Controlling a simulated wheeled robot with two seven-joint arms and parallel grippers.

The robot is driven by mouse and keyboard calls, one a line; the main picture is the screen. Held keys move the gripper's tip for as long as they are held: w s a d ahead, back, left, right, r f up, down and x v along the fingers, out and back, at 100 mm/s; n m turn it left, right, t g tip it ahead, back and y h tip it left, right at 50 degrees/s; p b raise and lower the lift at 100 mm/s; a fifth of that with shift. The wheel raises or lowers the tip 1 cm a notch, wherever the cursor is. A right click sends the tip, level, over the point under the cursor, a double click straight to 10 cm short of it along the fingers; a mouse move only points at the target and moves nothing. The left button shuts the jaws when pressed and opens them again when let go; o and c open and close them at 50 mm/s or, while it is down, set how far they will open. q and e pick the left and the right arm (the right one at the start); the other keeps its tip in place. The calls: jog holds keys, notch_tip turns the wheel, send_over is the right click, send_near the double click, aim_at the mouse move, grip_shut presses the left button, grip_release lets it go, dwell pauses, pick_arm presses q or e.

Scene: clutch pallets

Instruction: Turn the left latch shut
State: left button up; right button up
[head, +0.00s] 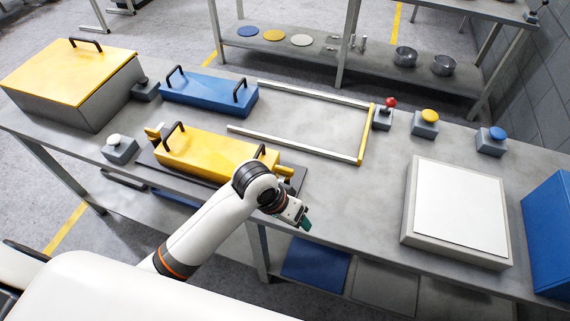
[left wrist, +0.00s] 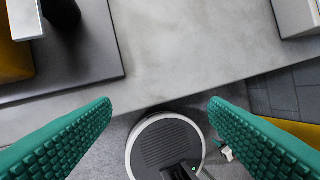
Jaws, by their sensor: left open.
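The yellow clutch pallet (head: 215,157) with two black handles lies on a dark base plate (head: 295,182) near the table's front edge. The left latch (head: 154,132) is a small yellow piece at the pallet's left end; its exact angle is too small to tell. The right latch (head: 284,170) is a yellow piece sticking out at the right end. My left gripper (head: 303,221) is right of the plate's right end, over the front edge, away from the left latch. In the left wrist view its green fingers (left wrist: 160,108) are apart with nothing between them. The right gripper is not in view.
A blue pallet (head: 208,93) lies behind the yellow one. A white-button box (head: 119,148) stands close to the left latch, and a yellow-lidded box (head: 75,75) is further left. An empty rail frame (head: 362,135) and a white-topped block (head: 460,210) are to the right.

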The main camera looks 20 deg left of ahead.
aim_at(284, 168)
pick_arm(q)
jog(key=w+a+r+n+g+y, duration=0.1)
jog(key=w+a+r+y, duration=0.15)
jog(key=w+r, duration=0.4)
jog(key=w+a+r+n+g+y, duration=0.1)
jog(key=w+a+r+n, duration=0.15)
jog(key=w+r, duration=0.4)
jog(key=shift+m, duration=0.45)
jog(key=f, duration=0.7)
jog(key=s+f+p, duration=0.1)
jog(key=f, duration=0.2)
jog(key=shift+s+a+f, duration=0.1)
jog(key=shift+f, duration=0.05)
